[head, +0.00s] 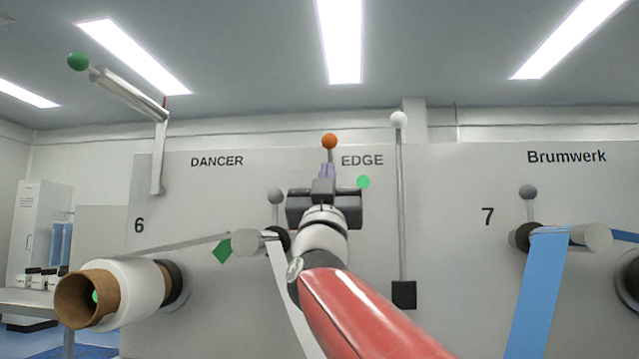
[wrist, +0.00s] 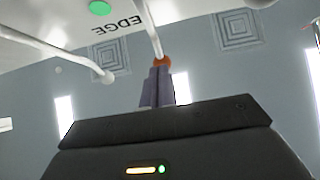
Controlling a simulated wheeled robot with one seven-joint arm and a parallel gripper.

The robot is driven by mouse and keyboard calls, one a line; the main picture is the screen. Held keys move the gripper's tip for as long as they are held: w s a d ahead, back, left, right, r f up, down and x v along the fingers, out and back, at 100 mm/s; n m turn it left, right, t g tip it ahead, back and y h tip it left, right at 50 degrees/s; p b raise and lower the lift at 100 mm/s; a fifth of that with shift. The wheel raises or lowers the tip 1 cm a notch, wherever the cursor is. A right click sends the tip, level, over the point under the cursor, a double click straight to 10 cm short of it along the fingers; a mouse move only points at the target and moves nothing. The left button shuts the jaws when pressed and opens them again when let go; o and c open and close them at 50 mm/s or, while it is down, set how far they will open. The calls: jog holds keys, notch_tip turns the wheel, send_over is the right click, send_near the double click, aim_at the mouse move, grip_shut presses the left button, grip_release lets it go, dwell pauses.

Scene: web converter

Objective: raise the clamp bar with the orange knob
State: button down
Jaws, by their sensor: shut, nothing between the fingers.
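The orange knob (head: 329,141) sits on a thin grey rod just left of the EDGE label. In the wrist view, the orange knob (wrist: 164,60) shows at the end of the pale clamp bar (wrist: 150,28). Most of the bar is hidden behind my gripper in the head view. My gripper (head: 328,166) points up and away, its purple fingers just below the knob in the picture. In the wrist view the shut fingers (wrist: 157,70) overlap the knob's lower edge; whether they touch it I cannot tell.
A tall rod with a white knob (head: 398,120) stands to the right, and a grey knob (head: 276,196) to the left. A roll on a brown core (head: 130,287) juts out at lower left. A blue web (head: 538,290) hangs at right. The wall panel (head: 450,200) is behind.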

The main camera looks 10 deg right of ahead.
jog(key=b+v, duration=0.3)
jog(key=v, duration=0.7)
jog(key=shift+s+r, duration=0.3)
jog(key=shift+s, duration=0.05)
jog(key=shift+a, duration=0.15)
